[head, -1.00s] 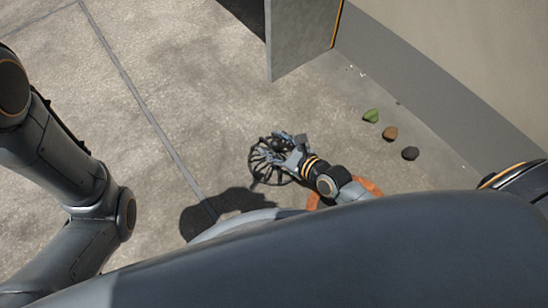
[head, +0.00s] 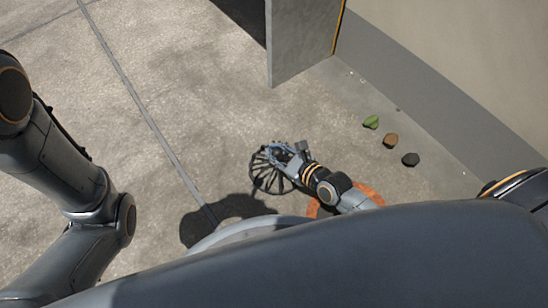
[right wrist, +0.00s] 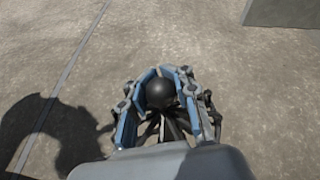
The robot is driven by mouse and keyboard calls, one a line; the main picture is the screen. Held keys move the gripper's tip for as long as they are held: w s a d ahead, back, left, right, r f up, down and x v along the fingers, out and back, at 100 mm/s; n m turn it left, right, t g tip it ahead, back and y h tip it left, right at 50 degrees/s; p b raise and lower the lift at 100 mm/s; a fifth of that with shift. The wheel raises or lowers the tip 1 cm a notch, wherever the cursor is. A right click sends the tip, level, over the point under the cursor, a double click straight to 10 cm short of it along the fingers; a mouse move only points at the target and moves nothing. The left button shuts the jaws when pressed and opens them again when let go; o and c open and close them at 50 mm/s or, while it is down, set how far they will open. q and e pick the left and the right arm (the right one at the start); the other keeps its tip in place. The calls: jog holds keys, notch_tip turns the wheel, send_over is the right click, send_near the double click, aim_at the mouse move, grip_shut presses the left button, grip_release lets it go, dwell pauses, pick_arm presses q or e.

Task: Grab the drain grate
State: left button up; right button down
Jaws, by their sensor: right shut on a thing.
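The drain grate is a dark, round, domed cage of thin ribs (head: 267,181), seen in the head view at the middle of the concrete floor. My right gripper (head: 284,151) is over its right side. In the right wrist view, the fingers of my right gripper (right wrist: 162,78) are closed around a dark rounded knob at the top of the grate (right wrist: 160,95), with ribs spreading below it. Whether the grate touches the floor I cannot tell. My left arm comes in at the left of the head view, but its gripper is out of frame.
A green lump (head: 371,122), a brown lump (head: 390,140) and a dark grey lump (head: 410,159) lie near the wall at right. An orange ring-like thing (head: 370,194) is partly hidden under my right arm. A grey panel (head: 300,45) stands at the back. Floor at left is clear.

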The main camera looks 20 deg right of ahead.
jog(key=shift+r, duration=0.25)
